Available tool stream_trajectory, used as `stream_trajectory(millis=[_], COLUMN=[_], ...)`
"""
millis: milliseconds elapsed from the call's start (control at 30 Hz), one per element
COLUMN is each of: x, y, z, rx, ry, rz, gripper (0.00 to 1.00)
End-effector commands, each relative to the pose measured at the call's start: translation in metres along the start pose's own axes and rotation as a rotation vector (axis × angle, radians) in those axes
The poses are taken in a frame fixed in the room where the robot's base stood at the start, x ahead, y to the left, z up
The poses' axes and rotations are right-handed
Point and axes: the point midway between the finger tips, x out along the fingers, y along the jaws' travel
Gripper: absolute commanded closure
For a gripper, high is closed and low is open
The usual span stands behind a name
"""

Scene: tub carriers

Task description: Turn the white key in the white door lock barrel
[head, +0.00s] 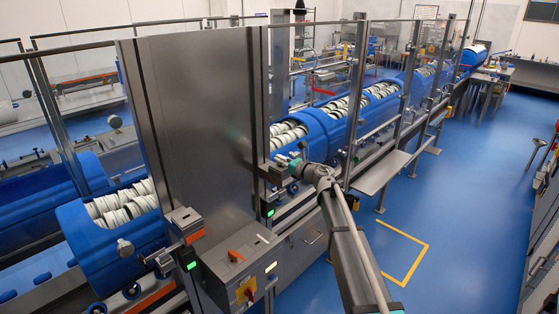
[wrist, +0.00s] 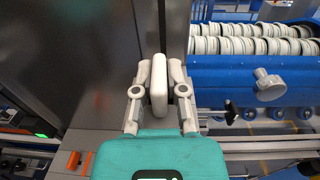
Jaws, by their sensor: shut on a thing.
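In the wrist view, my gripper (wrist: 160,80) points at the grey metal door edge with its two pale fingers on either side of the white key (wrist: 159,88). The fingers are shut on the key, which stands upright between them. The white lock barrel is hidden behind the key and fingers, so I cannot tell how far the key is turned. In the head view, my gripper (head: 284,166) reaches the right edge of the tall grey door panel (head: 195,110). The key is too small to make out there.
Blue tub carriers (head: 325,128) filled with white rings run along the line to the right of the door. An open blue carrier (head: 95,235) sits at the left. A control box (head: 238,255) with an orange switch is below the door.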

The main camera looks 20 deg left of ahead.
Motion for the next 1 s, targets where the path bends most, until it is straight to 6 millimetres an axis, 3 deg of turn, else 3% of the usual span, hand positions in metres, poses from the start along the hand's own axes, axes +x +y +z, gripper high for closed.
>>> stream_trajectory(millis=[300,333,533,1000], x=[-0.0001,0.0000,0.0000,-0.0025], y=[0.0000,0.0000,0.0001,0.0005], z=[0.0000,0.0000,0.0000,0.0000], rx=[0.000,0.000,0.000,0.000], ry=[0.000,0.000,0.000,0.000], rz=[-0.030,-0.030,-0.029,-0.029], gripper=[1.00,0.82,0.45,0.44])
